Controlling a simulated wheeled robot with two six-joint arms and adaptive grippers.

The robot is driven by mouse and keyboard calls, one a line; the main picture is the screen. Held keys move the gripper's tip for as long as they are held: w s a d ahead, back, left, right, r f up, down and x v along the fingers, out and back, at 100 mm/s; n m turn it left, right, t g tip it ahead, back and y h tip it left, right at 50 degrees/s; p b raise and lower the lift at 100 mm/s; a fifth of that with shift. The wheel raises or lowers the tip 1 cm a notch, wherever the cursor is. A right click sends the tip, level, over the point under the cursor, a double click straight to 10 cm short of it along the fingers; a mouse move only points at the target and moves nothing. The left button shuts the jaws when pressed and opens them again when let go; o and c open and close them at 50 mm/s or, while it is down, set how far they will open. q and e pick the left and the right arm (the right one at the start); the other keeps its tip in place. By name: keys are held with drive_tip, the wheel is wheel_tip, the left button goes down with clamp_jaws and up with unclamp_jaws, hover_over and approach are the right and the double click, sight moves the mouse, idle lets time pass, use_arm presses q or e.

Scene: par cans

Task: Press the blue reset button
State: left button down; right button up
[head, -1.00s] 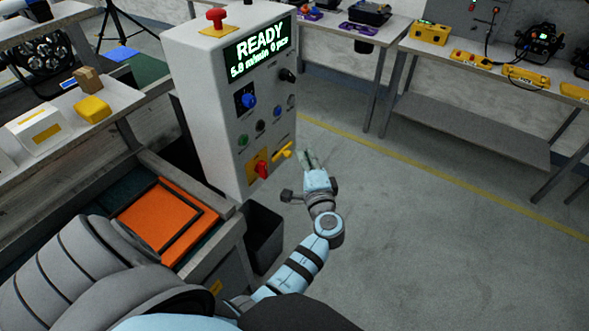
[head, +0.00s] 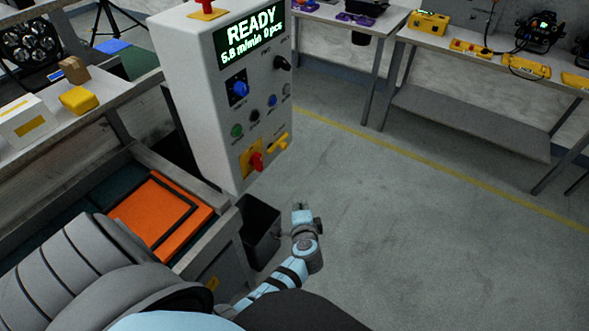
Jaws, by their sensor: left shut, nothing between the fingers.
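The control box (head: 205,100) is light grey and stands at the left of centre. A small blue button (head: 272,101) sits on its front, in a row with a green button (head: 237,131), a black one (head: 255,116) and a pale one (head: 287,89). A larger blue knob (head: 240,88) sits on a black plate above. The labels are too small to read. My left gripper (head: 301,208) is shut and empty, below and right of the box front, apart from it. My right gripper is not in view.
The box display (head: 249,43) reads READY. A red switch (head: 257,161) and a yellow lever (head: 278,142) stick out low on the front. A dark bin (head: 262,232) stands below. Open floor (head: 400,230) lies to the right.

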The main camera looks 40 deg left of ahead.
use_arm(q)
drive_tip(key=s+d+f+g+h+b, duration=0.1)
drive_tip(key=s+f, duration=0.3)
drive_tip(key=f, duration=0.4)
drive_tip(key=shift+s+f+h, duration=0.3)
drive_tip(key=shift+h, duration=0.1)
drive_tip(key=shift+n, duration=0.3)
